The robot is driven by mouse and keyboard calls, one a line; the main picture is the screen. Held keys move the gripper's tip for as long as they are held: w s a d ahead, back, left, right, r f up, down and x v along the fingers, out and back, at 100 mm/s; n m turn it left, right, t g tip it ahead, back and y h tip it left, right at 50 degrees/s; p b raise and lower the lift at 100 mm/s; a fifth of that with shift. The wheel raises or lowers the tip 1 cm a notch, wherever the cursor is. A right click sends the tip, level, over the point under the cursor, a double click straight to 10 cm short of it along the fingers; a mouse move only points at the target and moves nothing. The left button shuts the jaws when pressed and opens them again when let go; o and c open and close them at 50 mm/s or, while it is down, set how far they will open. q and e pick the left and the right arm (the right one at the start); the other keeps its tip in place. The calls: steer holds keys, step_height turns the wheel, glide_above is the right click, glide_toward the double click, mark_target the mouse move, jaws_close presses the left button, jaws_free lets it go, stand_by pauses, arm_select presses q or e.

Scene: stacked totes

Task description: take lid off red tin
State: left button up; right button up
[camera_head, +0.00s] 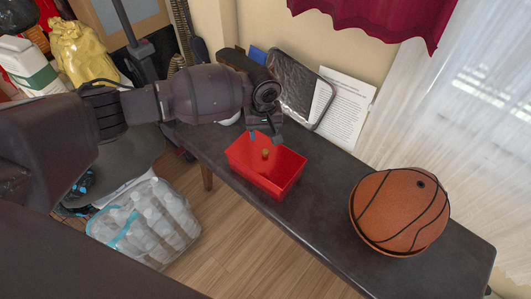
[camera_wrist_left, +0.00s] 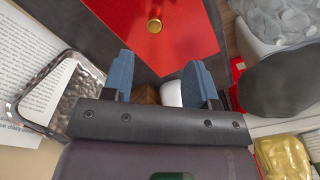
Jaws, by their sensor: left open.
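The red tin (camera_head: 268,185) stands on the dark bench, left of the basketball. Its red lid (camera_head: 283,163) carries a small brass knob (camera_head: 265,154). The wrist view shows the flat red lid (camera_wrist_left: 185,30) and its knob (camera_wrist_left: 154,25) beyond the fingertips. My left gripper (camera_head: 266,136) is at the tin's far edge, close to the knob. Its blue-grey fingers (camera_wrist_left: 158,62) are apart with nothing held between them, and the knob lies ahead of the gap, not inside it. My right gripper is not in view.
A basketball (camera_head: 400,210) sits on the right of the dark bench (camera_head: 325,215). A dark-framed panel (camera_head: 300,95) and a printed sheet (camera_head: 343,110) lean on the wall behind. A bag of bottles (camera_head: 148,220) is on the floor at left. Bench between tin and ball is clear.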

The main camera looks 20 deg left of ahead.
arm_select(q)
steer(key=b, duration=0.1)
glide_above(265, 151)
steer(key=s, duration=0.1)
step_height(265, 151, down, 5)
steer(key=shift+r, duration=0.2)
steer(key=shift+w+f, duration=0.1)
steer(key=shift+f, duration=0.15)
steer(key=shift+f+b, duration=0.35)
steer(key=shift+b, duration=0.1)
steer(key=f, duration=0.1)
steer(key=f+b, duration=0.1)
steer(key=f, duration=0.1)
steer(key=shift+w+f+b, duration=0.3)
steer(key=shift+f+b, duration=0.05)
steer(key=shift+b, duration=0.05)
steer(key=shift+f, duration=0.3)
steer(key=shift+w, duration=0.1)
steer(key=shift+r, duration=0.25)
jaws_close()
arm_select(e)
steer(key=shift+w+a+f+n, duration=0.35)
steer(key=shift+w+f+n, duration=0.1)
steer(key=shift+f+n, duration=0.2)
